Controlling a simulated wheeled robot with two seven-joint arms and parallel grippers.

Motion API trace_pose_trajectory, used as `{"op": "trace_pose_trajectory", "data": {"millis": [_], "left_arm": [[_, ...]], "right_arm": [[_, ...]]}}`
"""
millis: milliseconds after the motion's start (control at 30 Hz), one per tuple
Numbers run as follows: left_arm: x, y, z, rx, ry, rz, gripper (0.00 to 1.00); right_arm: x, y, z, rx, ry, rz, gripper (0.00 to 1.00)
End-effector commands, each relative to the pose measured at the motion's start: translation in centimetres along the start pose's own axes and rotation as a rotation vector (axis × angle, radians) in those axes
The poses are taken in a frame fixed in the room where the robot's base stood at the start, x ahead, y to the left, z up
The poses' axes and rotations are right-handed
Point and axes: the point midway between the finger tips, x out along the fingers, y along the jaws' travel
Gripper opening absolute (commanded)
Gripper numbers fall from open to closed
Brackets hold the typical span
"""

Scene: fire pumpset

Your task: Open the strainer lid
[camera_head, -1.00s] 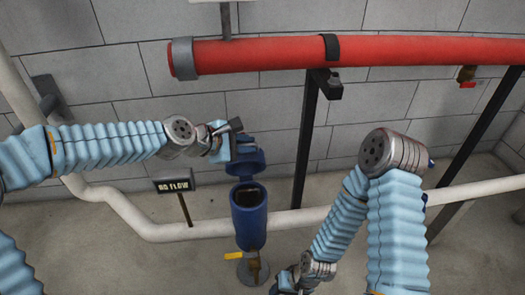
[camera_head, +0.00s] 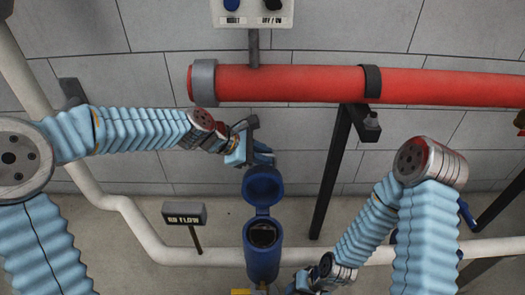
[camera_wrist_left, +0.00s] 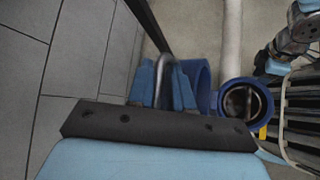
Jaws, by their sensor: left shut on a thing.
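The strainer (camera_head: 262,255) is a blue upright cylinder in the lower middle of the head view. Its dark round mouth is uncovered; the wrist view also shows the strainer mouth (camera_wrist_left: 243,103). The blue lid (camera_head: 263,187) stands raised at the back of the rim, its hollow inner face showing. It is partly hidden behind my fingers in the left wrist view (camera_wrist_left: 203,82). My left gripper (camera_head: 264,156) is behind the top of the lid, its blue fingers shut around a grey metal handle (camera_wrist_left: 165,78). My right gripper (camera_head: 303,282) is low, right of the strainer; its jaws are unclear.
A red pipe (camera_head: 440,86) runs across the wall above, on a black bracket (camera_head: 335,165). A white pipe (camera_head: 130,215) passes behind the strainer. A "NO FLOW" sign (camera_head: 184,213) stands left of it. A control box (camera_head: 252,12) is at the top.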

Motion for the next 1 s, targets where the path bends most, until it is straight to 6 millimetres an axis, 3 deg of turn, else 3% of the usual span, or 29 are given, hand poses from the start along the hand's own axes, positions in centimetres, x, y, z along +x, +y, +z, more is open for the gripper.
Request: {"op": "trace_pose_trajectory", "data": {"millis": [433, 467, 533, 733, 867, 1000], "left_arm": [[0.5, -0.7, 0.0, -0.014, -0.006, -0.028, 0.00], [0.5, -0.7, 0.0, -0.014, -0.006, -0.028, 0.23], [0.5, -0.7, 0.0, -0.014, -0.006, -0.028, 0.34], [0.3, -0.6, 0.0, -0.011, -0.005, -0.024, 0.36], [-1.1, -0.4, -0.1, -0.010, -0.003, -0.019, 0.36], [-4.3, -0.3, -0.1, -0.010, -0.001, -0.014, 0.36]], "right_arm": [[0.0, 0.0, 0.0, 0.000, 0.000, 0.000, 0.43], [0.0, 0.0, 0.0, 0.000, 0.000, 0.000, 0.43], [0.0, 0.0, 0.0, 0.000, 0.000, 0.000, 0.43], [0.0, 0.0, 0.0, 0.000, 0.000, 0.000, 0.43], [0.1, 0.0, 0.0, 0.000, 0.000, 0.000, 0.43], [0.2, 0.1, 0.0, 0.000, 0.000, 0.000, 0.43]]}}
